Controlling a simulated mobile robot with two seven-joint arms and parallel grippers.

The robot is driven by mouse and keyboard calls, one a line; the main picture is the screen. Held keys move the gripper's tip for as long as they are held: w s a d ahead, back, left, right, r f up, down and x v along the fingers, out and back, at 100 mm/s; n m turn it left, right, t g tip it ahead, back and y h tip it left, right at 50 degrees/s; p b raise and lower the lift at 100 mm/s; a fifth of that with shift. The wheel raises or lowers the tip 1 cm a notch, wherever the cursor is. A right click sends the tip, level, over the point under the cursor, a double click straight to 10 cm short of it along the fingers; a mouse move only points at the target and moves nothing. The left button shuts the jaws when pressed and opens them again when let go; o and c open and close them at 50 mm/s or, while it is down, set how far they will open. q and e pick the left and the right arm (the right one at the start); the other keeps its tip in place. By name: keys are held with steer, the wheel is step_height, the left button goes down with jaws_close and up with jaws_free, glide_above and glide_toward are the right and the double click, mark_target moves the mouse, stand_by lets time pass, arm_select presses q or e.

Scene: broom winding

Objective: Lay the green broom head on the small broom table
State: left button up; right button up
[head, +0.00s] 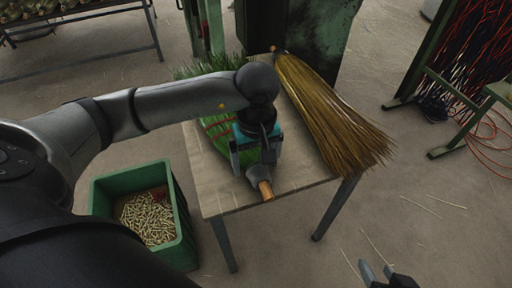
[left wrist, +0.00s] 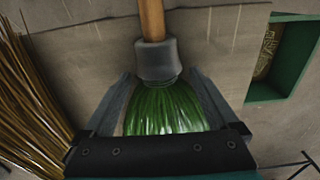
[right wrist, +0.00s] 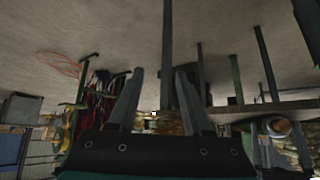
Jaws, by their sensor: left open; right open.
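The green broom head (head: 218,130) lies on the small broom table (head: 225,199), its bristles toward the back left and its grey collar and short wooden handle (head: 265,189) toward the front edge. My left gripper (head: 249,158) is over the collar end of the broom. In the left wrist view the green broom head (left wrist: 163,108) shows between the open fingers of my left gripper (left wrist: 172,95), just below the grey collar (left wrist: 156,61). I cannot tell whether the fingers touch it. My right gripper (head: 378,275) is open and empty at the bottom right, away from the table.
A straw-coloured broom (head: 325,115) lies on the right side of the table, its bristles over the right edge. A green crate (head: 183,215) with wooden pegs stands on the floor to the left. Green posts stand behind the table. A rack with red cords (head: 470,60) is at right.

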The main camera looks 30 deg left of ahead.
arm_select(q)
steer(key=shift+r, duration=0.4)
step_height(320, 180, up, 2)
steer(key=shift+p, duration=0.7)
steer(key=shift+r+p, duration=0.45)
steer(key=shift+r, duration=0.45)
step_height(320, 180, up, 8)
steer(key=p, duration=0.3)
steer(key=shift+d+f, duration=0.15)
arm_select(e)
steer(key=s+d+f+g+h, duration=0.1)
steer(key=s+d+f+g, duration=0.2)
steer(key=f, duration=0.4)
steer(key=shift+s+d+m+g+h, duration=0.3)
steer(key=shift+s+g, duration=0.1)
steer(key=shift+g, duration=0.2)
arm_select(q)
steer(key=shift+s+d+f, duration=0.1)
steer(key=shift+s, duration=0.1)
